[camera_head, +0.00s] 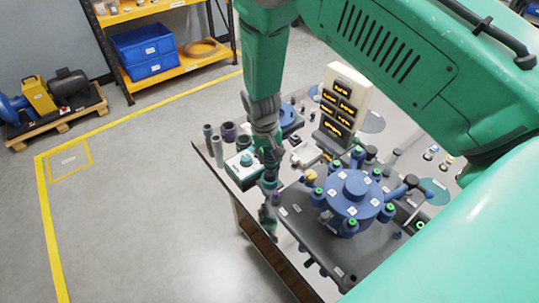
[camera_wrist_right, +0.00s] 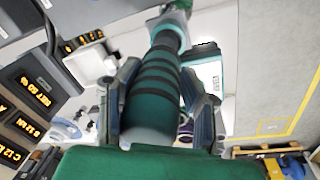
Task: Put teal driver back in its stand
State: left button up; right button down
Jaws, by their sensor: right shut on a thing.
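My right gripper (camera_head: 268,155) hangs over the left edge of the table, pointing down. In the right wrist view, its two fingers (camera_wrist_right: 160,90) are closed on either side of the teal driver (camera_wrist_right: 152,88), a thick teal handle with dark bands. The driver also shows in the head view (camera_head: 268,212), hanging roughly upright below the fingers beside the blue fixture. Its lower end is hard to make out. A white and teal box (camera_head: 243,170) with a teal knob stands just left of the gripper. I cannot tell which thing is the driver's stand. My left gripper is not in view.
A blue round fixture (camera_head: 354,194) with several green-capped clamps sits on a dark plate at right. A cream display panel (camera_head: 344,105) stands behind it. Grey cylinders (camera_head: 212,140) stand at the table's left edge. Open floor lies left; a shelf with blue bins (camera_head: 146,50) is behind.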

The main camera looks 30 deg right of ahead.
jog(key=shift+f, duration=0.2)
jog(key=shift+a+f, duration=0.1)
jog(key=shift+f, duration=0.05)
jog(key=c, duration=1)
grip_release()
jog(key=shift+o, duration=0.2)
jog(key=shift+r+p, duration=1.8)
jog(key=shift+r, duration=0.75)
